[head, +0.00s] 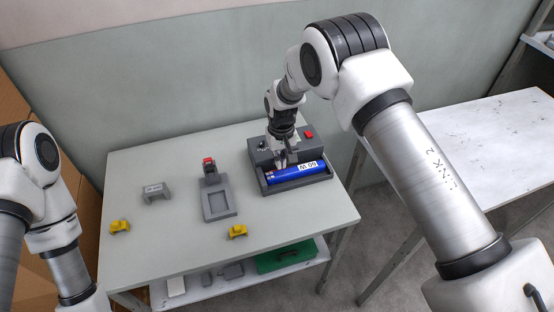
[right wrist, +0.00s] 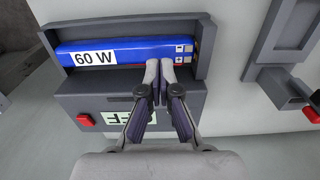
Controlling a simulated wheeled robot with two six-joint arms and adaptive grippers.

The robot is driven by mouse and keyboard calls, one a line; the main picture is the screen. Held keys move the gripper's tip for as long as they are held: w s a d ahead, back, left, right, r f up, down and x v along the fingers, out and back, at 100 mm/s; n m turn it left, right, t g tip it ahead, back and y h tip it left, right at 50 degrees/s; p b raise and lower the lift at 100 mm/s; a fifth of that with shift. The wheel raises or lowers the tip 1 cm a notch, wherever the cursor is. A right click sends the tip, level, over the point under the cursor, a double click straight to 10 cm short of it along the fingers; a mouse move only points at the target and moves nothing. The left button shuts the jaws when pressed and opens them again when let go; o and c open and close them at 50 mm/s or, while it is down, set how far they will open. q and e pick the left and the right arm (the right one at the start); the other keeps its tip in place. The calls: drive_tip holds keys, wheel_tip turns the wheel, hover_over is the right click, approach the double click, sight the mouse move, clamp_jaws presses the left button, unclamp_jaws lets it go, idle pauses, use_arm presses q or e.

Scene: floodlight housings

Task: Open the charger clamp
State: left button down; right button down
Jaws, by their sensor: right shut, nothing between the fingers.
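The grey charger (head: 293,187) stands at the right of the table, with a raised back block and a front trough. A blue 60 W battery (head: 293,174) lies in the trough; in the right wrist view the battery (right wrist: 130,48) shows plus and minus marks at one end. My right gripper (head: 283,164) is shut and empty, pointing down at the charger. In the right wrist view its fingertips (right wrist: 161,68) are together over the battery's near edge, by the marked end. I cannot make out a separate clamp; the fingers hide part of the charger. My left gripper is out of view.
A red button (head: 309,134) is on the charger's block. A grey fixture with a red part (head: 219,204) stands mid-table. A grey bracket (head: 156,193) and two yellow pieces (head: 120,227) (head: 238,231) lie around it. A green tray (head: 287,257) is on the lower shelf.

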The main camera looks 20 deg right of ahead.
drive_tip(key=shift+w+b, duration=0.35)
drive_tip(key=shift+w, duration=0.15)
idle(0.7)
drive_tip(key=shift+s+r+p, duration=0.1)
drive_tip(key=shift+s+p, duration=0.1)
drive_tip(key=shift+p, duration=0.1)
drive_tip(key=shift+s, duration=0.3)
wheel_tip(320, 180, up, 7)
drive_tip(key=p, duration=0.5)
